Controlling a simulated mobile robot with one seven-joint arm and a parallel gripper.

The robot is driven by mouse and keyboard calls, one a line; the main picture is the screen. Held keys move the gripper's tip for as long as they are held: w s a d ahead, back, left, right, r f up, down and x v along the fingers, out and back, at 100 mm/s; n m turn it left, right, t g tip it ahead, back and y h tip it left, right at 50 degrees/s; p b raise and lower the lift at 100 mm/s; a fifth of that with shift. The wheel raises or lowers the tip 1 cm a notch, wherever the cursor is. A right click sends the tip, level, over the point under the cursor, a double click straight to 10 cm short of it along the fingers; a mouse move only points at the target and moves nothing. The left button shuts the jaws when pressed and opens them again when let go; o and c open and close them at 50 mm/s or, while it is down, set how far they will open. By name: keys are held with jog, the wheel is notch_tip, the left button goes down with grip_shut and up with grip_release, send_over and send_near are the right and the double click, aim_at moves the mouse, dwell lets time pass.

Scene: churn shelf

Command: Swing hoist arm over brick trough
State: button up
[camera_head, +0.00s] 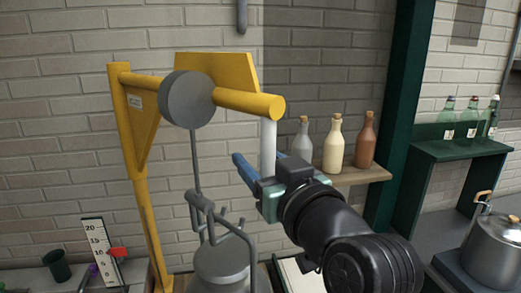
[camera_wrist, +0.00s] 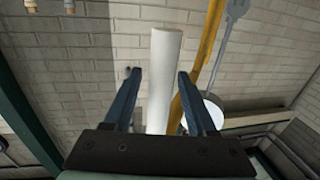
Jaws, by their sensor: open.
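The yellow hoist arm (camera_head: 246,101) reaches right from a yellow post (camera_head: 150,230) and carries a grey round drum (camera_head: 186,99). A white handle (camera_head: 268,145) hangs from its right end. A thin grey rod (camera_head: 196,155) runs down from the drum to a hook bar above a grey metal churn (camera_head: 222,262). My gripper (camera_head: 265,165) is open at the lower part of the handle. In the wrist view the white handle (camera_wrist: 163,75) stands between the two blue fingers (camera_wrist: 157,85), with gaps showing. I cannot make out a brick trough.
A wooden shelf (camera_head: 365,178) with several corked bottles (camera_head: 334,143) is close behind my gripper. A dark green post (camera_head: 400,110) stands to its right. A pot (camera_head: 493,250) is at the lower right. A marked gauge board (camera_head: 99,240) stands at the lower left.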

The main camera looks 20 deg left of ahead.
jog(key=shift+w+a, duration=0.1)
grip_shut()
dwell(1.4)
